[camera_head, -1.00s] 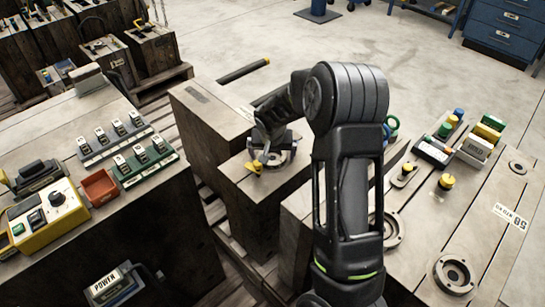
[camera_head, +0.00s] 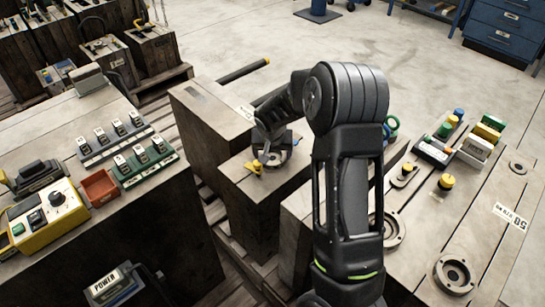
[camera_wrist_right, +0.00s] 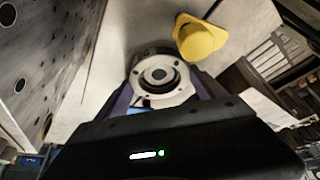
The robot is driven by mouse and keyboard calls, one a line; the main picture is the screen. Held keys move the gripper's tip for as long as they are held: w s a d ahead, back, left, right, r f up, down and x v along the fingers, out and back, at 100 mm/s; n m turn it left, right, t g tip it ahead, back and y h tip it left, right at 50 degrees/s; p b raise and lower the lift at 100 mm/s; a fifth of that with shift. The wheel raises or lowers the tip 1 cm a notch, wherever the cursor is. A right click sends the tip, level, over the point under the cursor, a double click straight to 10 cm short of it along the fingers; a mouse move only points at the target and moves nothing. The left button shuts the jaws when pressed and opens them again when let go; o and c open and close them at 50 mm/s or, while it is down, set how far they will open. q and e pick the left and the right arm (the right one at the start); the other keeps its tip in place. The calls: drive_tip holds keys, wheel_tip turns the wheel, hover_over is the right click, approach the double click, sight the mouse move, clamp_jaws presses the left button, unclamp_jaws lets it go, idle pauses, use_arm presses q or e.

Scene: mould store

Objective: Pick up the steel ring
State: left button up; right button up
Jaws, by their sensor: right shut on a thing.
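The steel ring (camera_wrist_right: 160,78) is a pale round flange with a dark centre hole and small bolt holes. In the right wrist view it sits between the fingers of my right gripper (camera_wrist_right: 162,92), which is shut on it. In the head view my right gripper (camera_head: 274,158) is over the middle wooden block, and the ring is largely hidden by the hand. I cannot tell whether the ring touches the block top. My left gripper is not in view.
A yellow-topped piece (camera_head: 255,167) is close beside the gripper; it also shows in the wrist view (camera_wrist_right: 199,38). The middle block (camera_head: 239,182) adjoins a taller block (camera_head: 198,98). Dark flanges (camera_head: 455,291) and small coloured parts occupy the right block. The left bench (camera_head: 142,205) holds instruments.

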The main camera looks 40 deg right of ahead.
drive_tip(key=c, duration=0.4)
drive_tip(key=shift+r, duration=0.15)
wheel_tip(320, 180, up, 10)
drive_tip(key=shift+f+p, duration=0.1)
drive_tip(key=shift+p, duration=0.65)
